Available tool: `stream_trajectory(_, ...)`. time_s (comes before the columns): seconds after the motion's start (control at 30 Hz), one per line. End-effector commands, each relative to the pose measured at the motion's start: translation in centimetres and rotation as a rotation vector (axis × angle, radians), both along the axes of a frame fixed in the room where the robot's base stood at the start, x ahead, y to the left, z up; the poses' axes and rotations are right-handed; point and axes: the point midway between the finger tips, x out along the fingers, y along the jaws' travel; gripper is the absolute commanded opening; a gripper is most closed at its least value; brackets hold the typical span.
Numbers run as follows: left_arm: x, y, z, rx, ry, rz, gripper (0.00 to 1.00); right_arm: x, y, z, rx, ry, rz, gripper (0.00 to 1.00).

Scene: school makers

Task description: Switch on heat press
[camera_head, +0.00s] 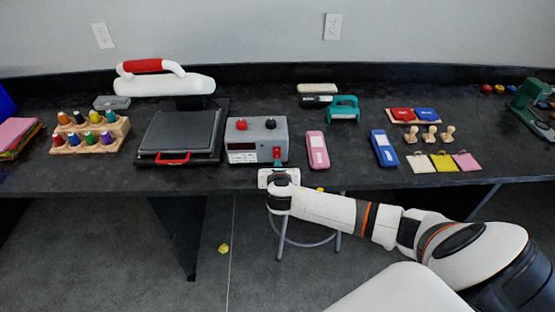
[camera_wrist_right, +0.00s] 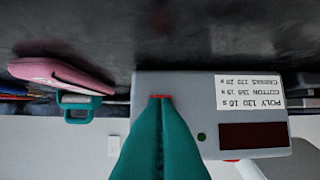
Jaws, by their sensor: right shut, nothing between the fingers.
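The heat press has a white upper arm (camera_head: 165,85) with a red handle, raised above a dark flat plate (camera_head: 180,131). Its grey control box (camera_head: 243,138) stands to the right, with a red and a black knob on top. In the right wrist view the box (camera_wrist_right: 180,84) appears upside down, with a settings label, a dark display and a small green dot. My right gripper (camera_head: 277,163) is shut and empty, its teal fingers (camera_wrist_right: 161,100) at the box front. A red part (camera_wrist_right: 161,97) shows at the fingertips, mostly hidden; contact is unclear. My left gripper is out of view.
A pink case (camera_head: 317,150) lies right of the box and a blue case (camera_head: 383,148) farther right. A rack of coloured bottles (camera_head: 90,138) stands left of the press. The table's front edge runs just below my gripper; a stool (camera_head: 310,240) stands underneath.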

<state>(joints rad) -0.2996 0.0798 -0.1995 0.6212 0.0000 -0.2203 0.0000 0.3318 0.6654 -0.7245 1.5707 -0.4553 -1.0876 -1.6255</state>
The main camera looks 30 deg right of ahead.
Motion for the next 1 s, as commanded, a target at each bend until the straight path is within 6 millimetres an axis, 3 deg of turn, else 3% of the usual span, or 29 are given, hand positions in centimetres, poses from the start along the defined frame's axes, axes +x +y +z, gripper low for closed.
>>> stream_trajectory(0.27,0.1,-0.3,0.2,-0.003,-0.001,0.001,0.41,2.3,-1.4,-0.2,-0.001,-0.001,0.000,0.00)
stream_trajectory(1.0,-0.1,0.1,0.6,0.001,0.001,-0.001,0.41,2.8,-1.8,-0.3,-0.001,-0.002,0.000,0.00)
